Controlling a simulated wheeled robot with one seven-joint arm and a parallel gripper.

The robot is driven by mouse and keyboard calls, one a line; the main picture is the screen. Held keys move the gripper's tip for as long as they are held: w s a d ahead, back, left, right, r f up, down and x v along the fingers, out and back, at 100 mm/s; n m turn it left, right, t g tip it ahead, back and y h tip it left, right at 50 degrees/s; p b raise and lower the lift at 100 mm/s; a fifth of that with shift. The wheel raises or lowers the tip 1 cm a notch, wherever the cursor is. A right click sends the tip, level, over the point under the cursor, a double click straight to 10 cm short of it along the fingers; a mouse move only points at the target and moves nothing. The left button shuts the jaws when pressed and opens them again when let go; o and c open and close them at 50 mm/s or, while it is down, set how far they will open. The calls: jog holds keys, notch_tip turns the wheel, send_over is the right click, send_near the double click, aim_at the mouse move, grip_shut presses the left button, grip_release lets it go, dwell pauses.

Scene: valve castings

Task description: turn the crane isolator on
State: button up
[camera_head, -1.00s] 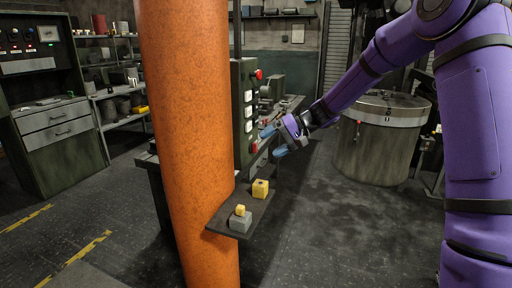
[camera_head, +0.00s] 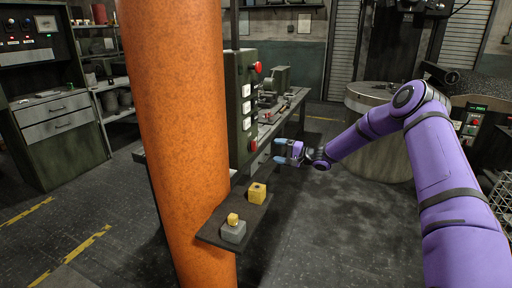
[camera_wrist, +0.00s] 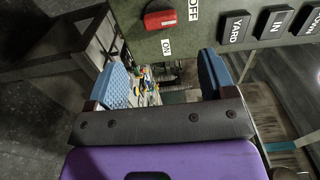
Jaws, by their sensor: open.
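The crane isolator is a red rotary knob (camera_wrist: 160,18) on a grey-green control box. An ON label (camera_wrist: 166,47) lies below it in the wrist view, and an OFF label (camera_wrist: 194,10) to its right. The knob's bar lies roughly crosswise, one end toward OFF. In the head view the red knob (camera_head: 254,146) is low on the control box (camera_head: 236,112). My gripper (camera_head: 279,152) is open and empty, just right of the knob. In the wrist view its blue fingers (camera_wrist: 165,78) are spread apart, and the knob is beyond them, not between them.
Black buttons (camera_wrist: 235,27) labelled YARD and IN sit beside the knob. An orange column (camera_head: 180,130) stands left of the box. A dark shelf (camera_head: 213,226) below holds yellow and grey blocks. A workbench (camera_head: 292,105) stands behind.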

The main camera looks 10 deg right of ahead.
aim_at(256, 146)
jog(key=x, duration=1)
jog(key=shift+a, duration=0.1)
jog(key=c, duration=0.9)
